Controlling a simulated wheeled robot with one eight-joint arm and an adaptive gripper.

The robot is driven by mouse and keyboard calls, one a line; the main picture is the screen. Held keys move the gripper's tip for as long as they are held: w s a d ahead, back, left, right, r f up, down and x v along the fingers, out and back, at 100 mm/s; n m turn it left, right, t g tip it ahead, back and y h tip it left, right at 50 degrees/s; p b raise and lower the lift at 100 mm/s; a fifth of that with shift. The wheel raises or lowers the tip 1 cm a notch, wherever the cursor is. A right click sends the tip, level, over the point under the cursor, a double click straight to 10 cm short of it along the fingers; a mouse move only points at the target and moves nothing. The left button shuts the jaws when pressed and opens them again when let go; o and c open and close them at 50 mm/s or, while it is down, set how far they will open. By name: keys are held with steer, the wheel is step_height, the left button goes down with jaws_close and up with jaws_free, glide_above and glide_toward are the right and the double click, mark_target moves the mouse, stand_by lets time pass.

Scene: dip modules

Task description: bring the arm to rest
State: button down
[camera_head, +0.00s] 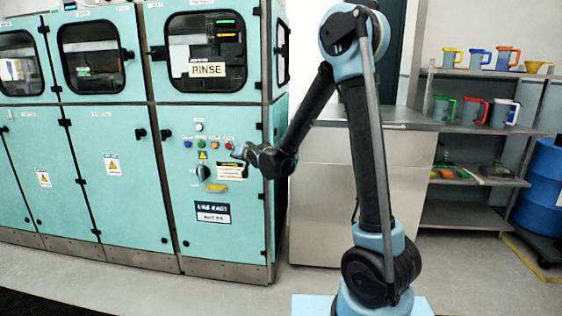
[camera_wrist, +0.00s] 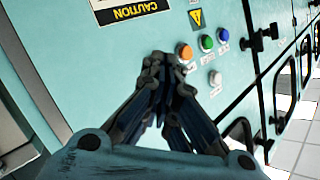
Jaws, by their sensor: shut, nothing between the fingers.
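My gripper (camera_head: 238,152) is at the front of the teal rinse machine (camera_head: 135,150), beside its button panel, in the head view. In the wrist view my gripper (camera_wrist: 163,62) has its dark fingers drawn together with nothing between them. Its tips point at the teal panel near an orange button (camera_wrist: 184,51), a green button (camera_wrist: 207,42) and a blue button (camera_wrist: 223,34). Whether the tips touch the panel I cannot tell. My arm is bent, its upper link standing tall and its forearm sloping down left to the machine.
A steel cabinet (camera_head: 326,200) stands behind my arm. Shelves (camera_head: 480,129) at the right hold several coloured jugs, with a blue drum (camera_head: 544,185) beside them. Black latches and a dark knob (camera_head: 203,172) stick out from the machine's front. The grey floor before the machine is clear.

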steer(key=s+d+f+g+h, duration=0.15)
steer(key=s+d+h, duration=0.35)
steer(key=d, duration=1.1)
steer(key=s+d+g+h, duration=0.2)
steer(key=s+d, duration=0.6)
steer(key=d, duration=0.7)
steer(key=s+d+f+g, duration=0.2)
steer(key=s+d, duration=0.3)
steer(key=s, duration=0.4)
steer(key=s+d+f+g+h, duration=0.1)
steer(key=s+d+f, duration=0.3)
steer(key=s, duration=0.5)
steer(key=s+d+f+g+h, duration=0.1)
steer(key=s+d+f+g, duration=0.2)
steer(key=s, duration=0.6)
steer(key=d+f, duration=0.1)
steer(key=d, duration=0.1)
steer(key=shift+s+d, duration=0.2)
steer(key=shift+d, duration=0.15)
steer(key=shift+f+g, duration=0.1)
steer(key=shift+g, duration=0.15)
steer(key=shift+w+f, duration=0.2)
steer(key=shift+w, duration=0.3)
